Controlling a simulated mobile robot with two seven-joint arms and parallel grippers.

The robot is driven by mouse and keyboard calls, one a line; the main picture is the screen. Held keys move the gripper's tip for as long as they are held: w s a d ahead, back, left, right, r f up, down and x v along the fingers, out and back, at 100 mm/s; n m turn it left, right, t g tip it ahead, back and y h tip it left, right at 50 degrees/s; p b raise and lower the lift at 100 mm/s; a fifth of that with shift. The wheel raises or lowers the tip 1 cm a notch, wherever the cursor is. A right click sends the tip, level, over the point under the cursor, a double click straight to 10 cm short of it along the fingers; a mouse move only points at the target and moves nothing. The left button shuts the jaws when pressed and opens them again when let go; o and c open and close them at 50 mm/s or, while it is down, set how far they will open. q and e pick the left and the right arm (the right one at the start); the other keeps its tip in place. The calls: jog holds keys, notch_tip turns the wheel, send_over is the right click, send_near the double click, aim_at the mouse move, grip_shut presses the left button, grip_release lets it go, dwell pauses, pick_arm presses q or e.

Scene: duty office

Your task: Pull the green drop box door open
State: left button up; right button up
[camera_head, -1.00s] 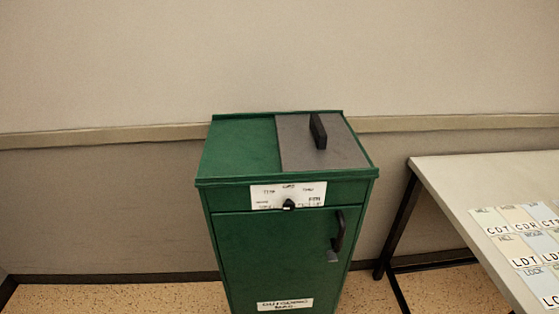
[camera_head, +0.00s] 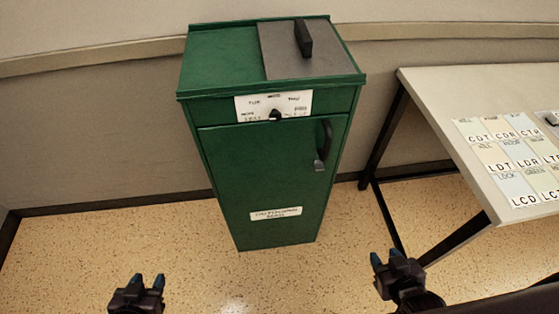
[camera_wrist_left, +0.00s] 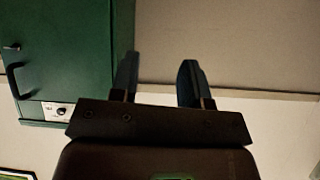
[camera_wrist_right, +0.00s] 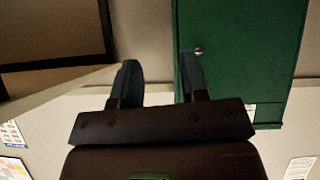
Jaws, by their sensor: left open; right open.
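The green drop box (camera_head: 235,60) stands upright against the wall in the head view. Its front door (camera_head: 262,170) looks shut, with a black vertical handle (camera_head: 324,145) near the upper right edge. A white label with a black knob (camera_head: 275,115) sits above the door. My left gripper (camera_head: 148,282) is open and empty, low and left in front of the box. My right gripper (camera_head: 388,257) is open and empty, low and right of the box. Both are apart from the door. The box also shows upside down in the left wrist view (camera_wrist_left: 70,60) and right wrist view (camera_wrist_right: 240,50).
A table (camera_head: 440,90) with rows of lettered cards (camera_head: 495,157) stands to the right of the box, its black legs close to my right gripper. The speckled floor (camera_head: 110,235) in front and left of the box is clear.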

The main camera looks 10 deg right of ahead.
jog(key=w+a+r+t+y, duration=0.1)
jog(key=w+a+r+t, duration=0.2)
jog(key=w, duration=0.6)
jog(key=n+t+y, duration=0.1)
jog(key=t+y, duration=0.2)
jog(key=t, duration=0.1)
send_near(329, 147)
jog(key=b+x, duration=0.1)
jog(key=x, duration=0.9)
jog(key=shift+w+a, duration=0.1)
jog(key=shift+w, duration=0.3)
grip_shut()
